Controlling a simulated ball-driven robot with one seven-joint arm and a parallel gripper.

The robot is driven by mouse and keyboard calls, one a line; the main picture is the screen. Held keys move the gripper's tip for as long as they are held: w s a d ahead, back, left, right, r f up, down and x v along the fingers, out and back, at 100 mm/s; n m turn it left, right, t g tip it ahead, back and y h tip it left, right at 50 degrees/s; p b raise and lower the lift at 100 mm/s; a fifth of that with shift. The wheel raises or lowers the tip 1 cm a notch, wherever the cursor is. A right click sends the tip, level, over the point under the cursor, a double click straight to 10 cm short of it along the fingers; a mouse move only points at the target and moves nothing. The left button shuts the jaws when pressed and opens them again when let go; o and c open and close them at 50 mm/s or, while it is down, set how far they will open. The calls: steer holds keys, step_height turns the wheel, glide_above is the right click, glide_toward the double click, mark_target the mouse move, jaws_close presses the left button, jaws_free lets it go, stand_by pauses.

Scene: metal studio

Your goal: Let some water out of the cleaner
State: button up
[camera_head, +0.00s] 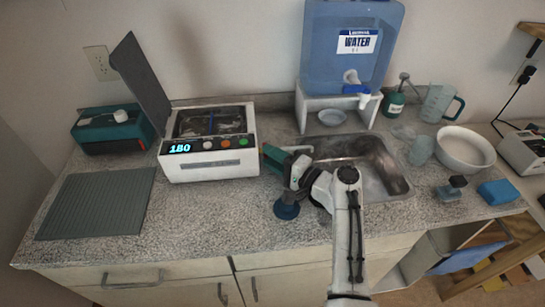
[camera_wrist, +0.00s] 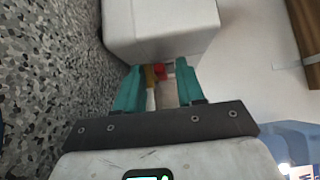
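The cleaner (camera_head: 212,165) is a white box with a raised grey lid, a display reading 180 and coloured buttons. It stands on the counter left of the sink. In the wrist view its white side (camera_wrist: 160,25) fills the top. A small valve (camera_wrist: 160,70) with red and brass-coloured parts sticks out there. My gripper (camera_head: 272,155) is at the cleaner's right side. In the wrist view my gripper (camera_wrist: 158,72) has its teal fingers apart, with the valve between them. I cannot tell whether a finger touches it. The valve is hidden in the head view.
The metal sink (camera_head: 395,180) lies right of the cleaner. A blue water tank (camera_head: 350,45) on a white stand (camera_head: 312,110) is behind it. A white bowl (camera_head: 464,150) and blue sponge (camera_head: 499,191) are at right. A grey ribbed mat (camera_head: 97,203) lies front left.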

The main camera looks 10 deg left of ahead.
jaws_close()
stand_by(0.3)
